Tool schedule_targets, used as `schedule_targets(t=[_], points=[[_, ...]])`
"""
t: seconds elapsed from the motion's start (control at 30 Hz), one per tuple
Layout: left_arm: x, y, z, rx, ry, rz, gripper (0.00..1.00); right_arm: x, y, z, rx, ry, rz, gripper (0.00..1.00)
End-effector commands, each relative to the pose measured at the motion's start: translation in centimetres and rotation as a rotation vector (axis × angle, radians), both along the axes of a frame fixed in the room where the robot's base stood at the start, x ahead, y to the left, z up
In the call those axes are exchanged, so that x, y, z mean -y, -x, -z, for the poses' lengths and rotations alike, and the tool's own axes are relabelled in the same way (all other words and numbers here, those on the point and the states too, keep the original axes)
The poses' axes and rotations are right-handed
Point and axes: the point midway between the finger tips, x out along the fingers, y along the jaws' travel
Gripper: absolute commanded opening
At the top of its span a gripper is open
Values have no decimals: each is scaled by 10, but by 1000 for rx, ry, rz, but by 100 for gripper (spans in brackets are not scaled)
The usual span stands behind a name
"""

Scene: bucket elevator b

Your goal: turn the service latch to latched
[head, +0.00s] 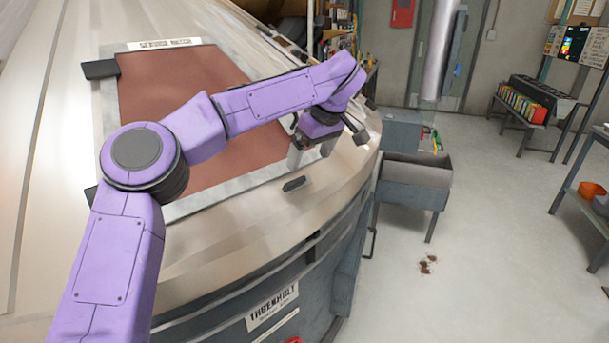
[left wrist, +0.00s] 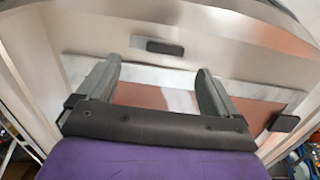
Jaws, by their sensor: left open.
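The service latch (head: 294,184) is a small dark bar on the curved metal casing, just outside the near edge of the hatch's grey frame. It lies roughly parallel to that edge, and it also shows in the left wrist view (left wrist: 165,47). The hatch panel (head: 170,95) is reddish brown. My left gripper (head: 311,155) points down above the hatch's near right corner, a little beyond the latch. In the left wrist view its two grey fingers (left wrist: 158,67) are apart with nothing between them. The latch shows past the fingertips, apart from them. My right gripper is not in view.
Dark blocks sit at the hatch frame's edge, one at far left (head: 100,69). A labelled plate (head: 272,306) is on the casing front. A grey metal trough (head: 415,180) stands to the right. The floor (head: 480,240) beyond is mostly clear, with a small dark spill (head: 427,264).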

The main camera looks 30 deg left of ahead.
Motion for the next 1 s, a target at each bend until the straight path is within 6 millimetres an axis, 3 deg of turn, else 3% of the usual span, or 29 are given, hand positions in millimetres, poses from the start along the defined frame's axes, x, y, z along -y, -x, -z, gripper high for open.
schedule_targets(t=[0.2, 0.4, 0.73, 0.77, 0.9, 1.0], points=[[-26, -1, 47, -4, 4, -13, 94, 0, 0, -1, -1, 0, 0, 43], [-36, -5, 76, -2, 3, -11, 94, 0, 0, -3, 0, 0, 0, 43], [-37, -7, 83, 1, 1, -9, 94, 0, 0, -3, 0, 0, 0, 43], [-37, -7, 83, 1, 1, -9, 87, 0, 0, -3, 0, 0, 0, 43], [-37, -7, 82, 1, 1, -8, 42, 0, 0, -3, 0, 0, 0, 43], [-37, -7, 82, 1, 1, -8, 38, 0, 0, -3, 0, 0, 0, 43]])
